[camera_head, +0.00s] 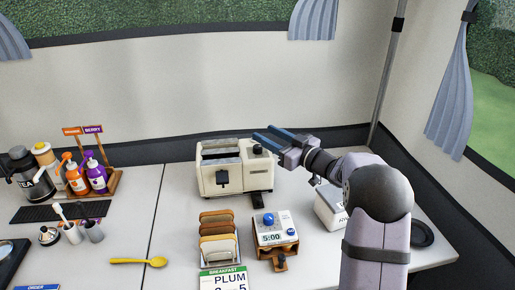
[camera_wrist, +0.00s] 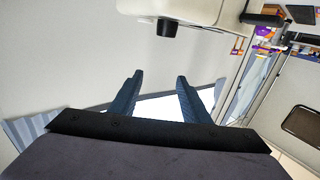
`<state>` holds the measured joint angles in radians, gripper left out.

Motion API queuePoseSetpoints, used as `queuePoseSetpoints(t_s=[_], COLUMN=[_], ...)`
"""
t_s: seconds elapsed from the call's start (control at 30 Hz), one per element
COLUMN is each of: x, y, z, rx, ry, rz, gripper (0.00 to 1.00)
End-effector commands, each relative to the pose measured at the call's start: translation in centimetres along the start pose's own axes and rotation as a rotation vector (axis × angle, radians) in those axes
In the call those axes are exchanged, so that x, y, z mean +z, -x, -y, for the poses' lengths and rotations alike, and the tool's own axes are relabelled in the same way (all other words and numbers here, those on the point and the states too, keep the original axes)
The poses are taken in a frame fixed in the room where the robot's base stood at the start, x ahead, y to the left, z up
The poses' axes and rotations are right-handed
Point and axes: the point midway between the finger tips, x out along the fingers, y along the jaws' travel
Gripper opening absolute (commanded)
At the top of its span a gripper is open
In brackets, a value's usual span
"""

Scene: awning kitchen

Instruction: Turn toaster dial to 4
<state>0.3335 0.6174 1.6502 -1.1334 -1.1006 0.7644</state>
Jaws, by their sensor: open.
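The cream toaster (camera_head: 208,182) stands on the counter against the back wall, with slots on top and a dark lever at its front. A black knob (camera_head: 257,149), apparently the dial, sits at its upper right. In the wrist view the toaster (camera_wrist: 205,10) is at the top edge, with the black knob (camera_wrist: 167,28) sticking out from it. My gripper (camera_head: 263,132) has blue fingers and is beside and above the toaster's right end. Its fingers (camera_wrist: 160,76) are apart and empty, and appear clear of the knob. No dial numbers can be read.
A white box (camera_head: 329,211) is partly behind my arm. Sauce bottles (camera_head: 86,175) are at left. Counter just left of the toaster is clear.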

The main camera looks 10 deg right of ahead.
Motion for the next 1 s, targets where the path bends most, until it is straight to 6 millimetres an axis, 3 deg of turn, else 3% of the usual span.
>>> queuePoseSetpoints(t_s=[0.27, 0.63, 0.8, 1.0], x=[1.7, 7.3, 6.9, 7.0], y=[0.0, -0.2, -2.9, -4.6], z=[-0.1, 0.0, 0.1, 0.0], rx=[0.002, 0.001, 0.0, 0.002], ry=[-0.005, -0.006, -0.003, -0.003], rz=[0.001, 0.0, -0.002, -0.001], gripper=[0.43, 0.43, 0.43, 0.43])
